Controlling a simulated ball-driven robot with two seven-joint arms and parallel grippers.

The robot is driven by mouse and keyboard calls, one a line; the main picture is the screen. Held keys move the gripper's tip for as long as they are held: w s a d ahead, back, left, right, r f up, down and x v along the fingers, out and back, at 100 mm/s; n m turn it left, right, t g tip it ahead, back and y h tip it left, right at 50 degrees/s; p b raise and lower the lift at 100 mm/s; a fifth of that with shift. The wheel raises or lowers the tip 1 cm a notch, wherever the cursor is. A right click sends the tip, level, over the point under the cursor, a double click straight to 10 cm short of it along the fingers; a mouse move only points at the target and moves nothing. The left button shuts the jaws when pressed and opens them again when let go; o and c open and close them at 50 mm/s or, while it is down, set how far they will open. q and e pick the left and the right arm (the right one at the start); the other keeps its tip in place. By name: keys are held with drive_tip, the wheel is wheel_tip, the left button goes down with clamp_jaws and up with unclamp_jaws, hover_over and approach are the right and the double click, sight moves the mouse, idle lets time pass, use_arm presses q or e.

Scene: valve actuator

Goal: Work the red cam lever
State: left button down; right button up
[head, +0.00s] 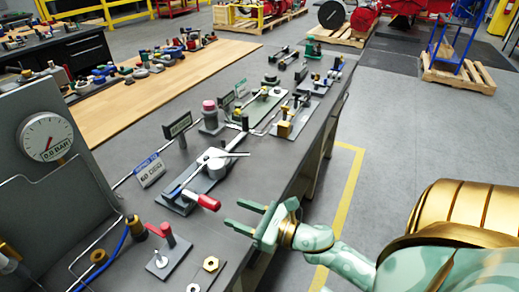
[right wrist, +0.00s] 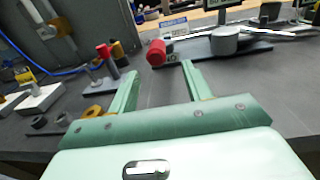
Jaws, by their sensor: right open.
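A lever with a red handle (head: 203,200) sits on the grey actuator plate on the bench, its red end toward the bench's right edge. In the right wrist view the red handle (right wrist: 156,53) appears beyond and between my fingertips. A second, smaller red lever (head: 167,233) stands upright on a small plate nearer the front; I cannot tell for sure which is the cam lever. My right gripper (head: 234,214) is open and empty at the bench edge, just right of the red handle and apart from it. My left gripper is not in view.
A pressure gauge (head: 45,136) on a grey panel stands at the left. A "60 DEG" sign (head: 150,170) stands behind the actuator. More fixtures crowd the bench farther back.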

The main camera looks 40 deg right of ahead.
drive_tip(key=v, duration=0.5)
drive_tip(key=shift+s+d, duration=0.1)
drive_tip(key=shift+s, duration=0.2)
